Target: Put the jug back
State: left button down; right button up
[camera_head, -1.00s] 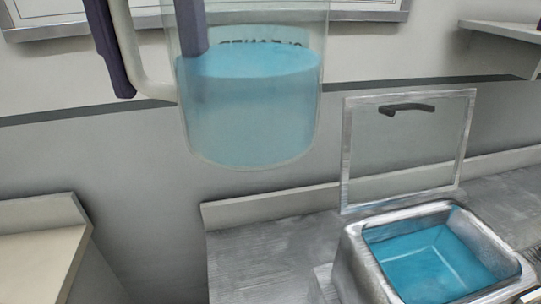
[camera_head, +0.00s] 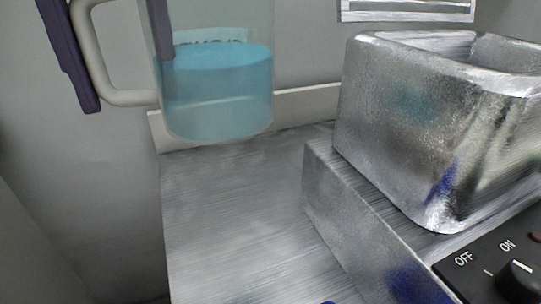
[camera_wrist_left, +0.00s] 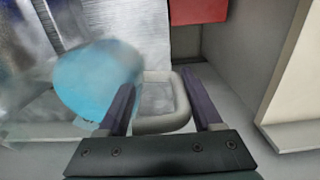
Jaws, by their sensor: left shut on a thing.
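The jug (camera_head: 217,105) is clear, with blue liquid in its lower part and a pale handle (camera_head: 115,97) on its left. It is upright in the upper left of the head view. My left gripper (camera_head: 125,75) is shut on the handle, one dark finger on its left and the other seen through the jug wall. In the left wrist view the handle (camera_wrist_left: 162,125) lies between the two fingers, with the blue liquid (camera_wrist_left: 95,82) to the left. The jug appears held above the brushed metal counter (camera_head: 225,215); the gap is unclear. My right gripper is out of view.
A metal tank (camera_head: 400,120) stands on a metal base to the right of the jug. A black panel (camera_head: 490,270) with a knob and OFF/ON marks is at lower right. The counter left of the base is clear. A red object (camera_wrist_left: 198,10) shows in the wrist view.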

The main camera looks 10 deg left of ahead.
pick_arm(q)
jog(key=shift+f, duration=0.6)
notch_tip(320, 180, down, 20)
jog(key=b, duration=0.4)
jog(key=shift+r, duration=0.1)
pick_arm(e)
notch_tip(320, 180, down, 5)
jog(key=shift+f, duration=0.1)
pick_arm(q)
jog(key=shift+w, duration=0.1)
jog(key=shift+b, duration=0.4)
jog(key=shift+c, duration=0.2)
grip_release()
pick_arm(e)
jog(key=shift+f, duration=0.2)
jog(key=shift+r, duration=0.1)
pick_arm(q)
jog(key=shift+r+p, duration=0.2)
jog(key=shift+p, duration=0.1)
notch_tip(320, 180, up, 12)
jog(key=p, duration=0.1)
jog(key=shift+f+p, duration=0.2)
jog(key=shift+p, duration=0.15)
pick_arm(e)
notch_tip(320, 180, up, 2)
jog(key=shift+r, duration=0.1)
